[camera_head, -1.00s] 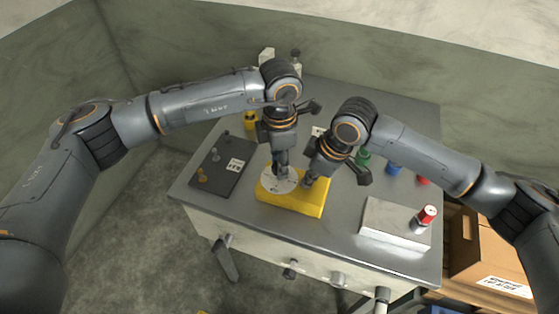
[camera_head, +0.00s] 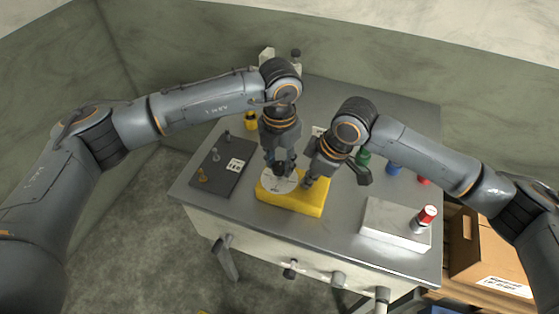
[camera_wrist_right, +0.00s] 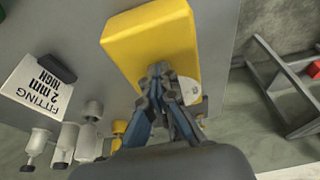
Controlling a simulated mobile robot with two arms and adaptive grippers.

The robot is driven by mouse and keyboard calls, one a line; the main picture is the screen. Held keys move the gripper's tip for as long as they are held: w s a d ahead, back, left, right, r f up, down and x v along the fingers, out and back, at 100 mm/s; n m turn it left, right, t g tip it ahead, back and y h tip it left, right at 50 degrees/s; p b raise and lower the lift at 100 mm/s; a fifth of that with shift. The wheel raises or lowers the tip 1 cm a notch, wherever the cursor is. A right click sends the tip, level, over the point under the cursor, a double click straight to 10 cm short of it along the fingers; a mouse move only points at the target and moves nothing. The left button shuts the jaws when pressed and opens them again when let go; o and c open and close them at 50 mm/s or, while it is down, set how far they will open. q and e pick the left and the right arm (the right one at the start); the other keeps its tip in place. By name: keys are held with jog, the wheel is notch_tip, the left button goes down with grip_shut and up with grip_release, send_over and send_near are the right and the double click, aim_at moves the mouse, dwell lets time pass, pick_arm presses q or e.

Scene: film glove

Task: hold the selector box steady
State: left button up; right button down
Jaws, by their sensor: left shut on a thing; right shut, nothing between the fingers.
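The yellow selector box (camera_head: 310,200) lies on the grey table, with a white round dial (camera_head: 268,184) on its left part. My left gripper (camera_head: 280,168) is above the dial, its fingers shut on what looks like the dark knob at the dial's middle; the fingers mostly hide it. My right gripper (camera_head: 308,182) is shut and empty, its tips at the box's top beside the dial. In the right wrist view the closed fingertips (camera_wrist_right: 160,72) reach the yellow box (camera_wrist_right: 150,40), seeming to touch it; the dial (camera_wrist_right: 190,90) is partly hidden behind them.
A dark board (camera_head: 222,178) with small fittings lies left of the box. A white block (camera_head: 382,225) with a red-capped bottle (camera_head: 424,218) is at the right. Blue (camera_head: 394,167) and green (camera_head: 362,158) items stand behind. A cardboard box (camera_head: 480,250) is beyond the table's right edge.

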aim_at(279, 167)
pick_arm(q)
jog(key=shift+s+d+f, duration=0.1)
jog(key=shift+s, duration=0.05)
pick_arm(e)
jog(key=shift+d+f, duration=0.2)
jog(key=shift+f, duration=0.2)
pick_arm(q)
jog(key=o, duration=1.2)
jog(key=shift+c, duration=0.2)
pick_arm(e)
jog(key=shift+s, duration=0.1)
pick_arm(q)
notch_tip(279, 167, up, 12)
pick_arm(e)
jog(key=shift+r, duration=0.1)
